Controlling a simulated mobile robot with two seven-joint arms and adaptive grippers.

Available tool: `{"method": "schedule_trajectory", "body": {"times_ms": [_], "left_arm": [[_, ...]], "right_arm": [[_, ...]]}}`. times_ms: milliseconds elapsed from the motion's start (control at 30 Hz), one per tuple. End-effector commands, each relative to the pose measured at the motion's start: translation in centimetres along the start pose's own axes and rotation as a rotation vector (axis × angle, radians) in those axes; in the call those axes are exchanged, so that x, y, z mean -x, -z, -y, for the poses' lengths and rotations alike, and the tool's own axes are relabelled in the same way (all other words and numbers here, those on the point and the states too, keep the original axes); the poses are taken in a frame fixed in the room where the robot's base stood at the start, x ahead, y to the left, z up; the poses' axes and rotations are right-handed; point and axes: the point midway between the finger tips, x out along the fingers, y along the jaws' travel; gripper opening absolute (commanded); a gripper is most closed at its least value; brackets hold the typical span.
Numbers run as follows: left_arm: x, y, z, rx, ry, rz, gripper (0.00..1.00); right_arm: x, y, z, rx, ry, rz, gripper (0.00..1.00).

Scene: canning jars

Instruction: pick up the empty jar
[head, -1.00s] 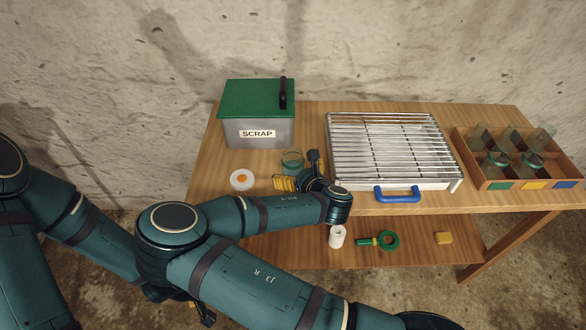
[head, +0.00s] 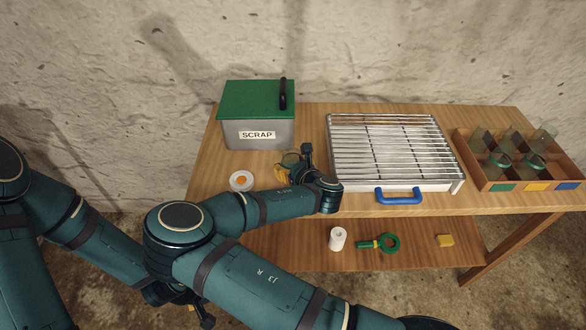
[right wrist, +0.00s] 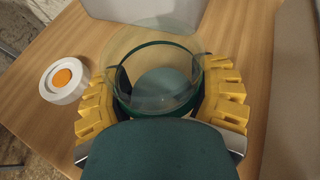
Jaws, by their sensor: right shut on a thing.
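The empty jar (head: 289,160) is clear glass with a dark green band. It stands upright on the table in front of the scrap bin, partly hidden by my right gripper. In the right wrist view the jar (right wrist: 155,45) is open at the top, and I see nothing inside it. My right gripper (head: 292,168) is shut on the jar; its yellow fingers press on both sides in the right wrist view (right wrist: 160,90). I cannot tell any gap between jar and table. My left gripper (head: 203,316) is low, mostly hidden behind my right arm.
A grey scrap bin (head: 258,134) with a green lid stands behind the jar. A white round piece with an orange centre (head: 241,181) lies left. A wire rack (head: 390,150) with a blue handle stands right. A wooden crate (head: 479,174) holds several jars.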

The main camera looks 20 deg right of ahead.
Motion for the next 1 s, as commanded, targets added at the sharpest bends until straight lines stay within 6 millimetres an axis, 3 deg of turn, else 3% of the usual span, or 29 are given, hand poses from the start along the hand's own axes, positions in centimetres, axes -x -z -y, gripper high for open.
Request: {"method": "schedule_trajectory", "body": {"times_ms": [267, 700, 1000], "left_arm": [[0.3, 0.0, -0.1, 0.0, 0.0, 0.001, 1.0], [2.5, -0.2, -0.9, 0.002, -0.001, 0.012, 1.0], [2.8, -0.3, -1.0, 0.002, -0.001, 0.014, 1.0]], "right_arm": [[0.3, -1.0, 0.0, 0.0, 0.0, 0.003, 0.21], [3.3, -8.1, 0.2, 0.0, -0.001, 0.003, 0.21], [3.9, -9.3, 0.4, 0.0, 0.001, 0.001, 0.21]]}}
